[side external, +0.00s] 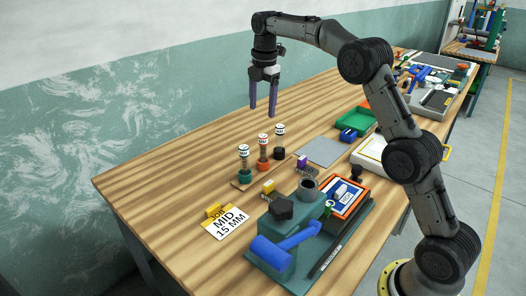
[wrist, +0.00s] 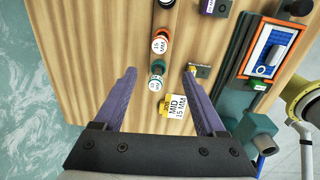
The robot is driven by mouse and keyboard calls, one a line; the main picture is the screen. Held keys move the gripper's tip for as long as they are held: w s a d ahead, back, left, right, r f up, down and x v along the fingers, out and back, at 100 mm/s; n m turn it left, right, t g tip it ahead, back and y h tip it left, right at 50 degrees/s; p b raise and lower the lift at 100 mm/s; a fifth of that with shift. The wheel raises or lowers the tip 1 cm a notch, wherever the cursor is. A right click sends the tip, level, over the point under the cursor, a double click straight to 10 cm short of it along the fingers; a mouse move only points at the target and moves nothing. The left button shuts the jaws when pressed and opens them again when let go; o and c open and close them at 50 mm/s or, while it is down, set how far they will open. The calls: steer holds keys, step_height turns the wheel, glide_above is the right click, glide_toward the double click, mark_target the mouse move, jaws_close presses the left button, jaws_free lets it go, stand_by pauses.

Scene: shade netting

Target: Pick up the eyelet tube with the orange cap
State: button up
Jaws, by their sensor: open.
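The eyelet tube with orange (side external: 263,153) stands upright in the middle of a row of three in the side external view, with a pale labelled top and an orange base. The wrist view shows its white "15 MM" top and orange edge (wrist: 160,44). A teal tube (side external: 244,164) stands on its near left and a black one (side external: 279,143) on its far right. My gripper (side external: 262,113) is open and empty, fingers pointing down, above and apart from the tubes. In the wrist view, the teal tube (wrist: 156,82) shows between the fingers and the orange one lies beyond the fingertips.
A "JOB MID 15 MM" card (side external: 226,221) stands near the front left. A teal press (side external: 281,245) with a blue handle and an orange-framed device (side external: 345,196) are to the right. A green bin (side external: 352,122) and grey mat (side external: 319,151) lie beyond. The table's left side is clear.

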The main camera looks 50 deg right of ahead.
mark_target(264, 137)
steer(key=shift+g, duration=0.4)
steer(key=f, duration=0.7)
steer(key=d+f, duration=0.1)
steer(key=f, duration=0.3)
steer(key=shift+w+d+f, duration=0.1)
steer(key=shift+w+f, duration=0.05)
steer(key=shift+f, duration=0.2)
steer(key=shift+w+d+f, duration=0.1)
steer(key=shift+w+f, duration=0.1)
steer(key=shift+f, duration=1.4)
steer(key=shift+w+d+f, duration=0.1)
steer(key=shift+w+f, duration=0.05)
steer(key=shift+f, duration=1.4)
steer(key=shift+r, duration=0.1)
jaws_close()
